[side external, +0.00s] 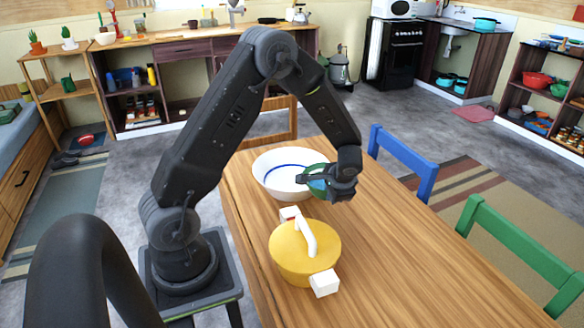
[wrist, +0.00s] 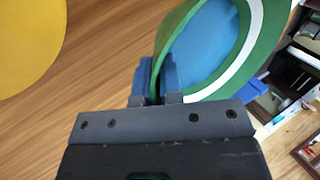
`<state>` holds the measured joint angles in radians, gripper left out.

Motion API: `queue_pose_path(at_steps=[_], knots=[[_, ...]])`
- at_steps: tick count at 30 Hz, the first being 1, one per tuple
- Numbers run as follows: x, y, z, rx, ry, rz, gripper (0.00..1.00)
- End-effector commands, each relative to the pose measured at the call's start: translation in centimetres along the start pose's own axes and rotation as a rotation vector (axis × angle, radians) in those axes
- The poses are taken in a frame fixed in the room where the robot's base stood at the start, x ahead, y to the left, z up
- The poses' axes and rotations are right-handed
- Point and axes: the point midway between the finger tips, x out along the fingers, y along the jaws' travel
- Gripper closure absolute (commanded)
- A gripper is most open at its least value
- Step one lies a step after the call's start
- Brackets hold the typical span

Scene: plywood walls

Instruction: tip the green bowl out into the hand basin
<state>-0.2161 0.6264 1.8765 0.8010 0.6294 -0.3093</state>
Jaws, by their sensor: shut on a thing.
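The green bowl (side external: 317,187) is in my gripper at the right side of the white hand basin (side external: 267,191) in the side view. The basin has a blue ring inside. My gripper (side external: 308,180) is shut on the bowl's edge and hides part of it. In the wrist view the bowl (wrist: 172,38), green with a white band and a blue area, stands tilted at the fingers (wrist: 158,80). I cannot tell what is in the bowl, or whether it touches the basin.
A yellow lidded pot (side external: 290,262) with white handles stands in front of the basin on the wooden table (side external: 400,260). It also shows in the wrist view (wrist: 25,40). Blue (side external: 402,150) and green (side external: 520,245) chairs line the right side. The table's right part is clear.

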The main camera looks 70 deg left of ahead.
Motion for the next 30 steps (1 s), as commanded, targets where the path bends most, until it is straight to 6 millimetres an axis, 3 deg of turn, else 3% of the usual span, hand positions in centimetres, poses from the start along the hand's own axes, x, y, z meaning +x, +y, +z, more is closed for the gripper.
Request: queue_pose_path(at_steps=[4,17,30], knots=[[0.4,-1.0,0.7,-0.062,-0.030,0.000,1.00],[0.4,-1.4,0.9,-0.073,-0.033,0.011,1.00],[-0.8,-3.8,1.4,-0.093,0.002,0.186,1.00]])
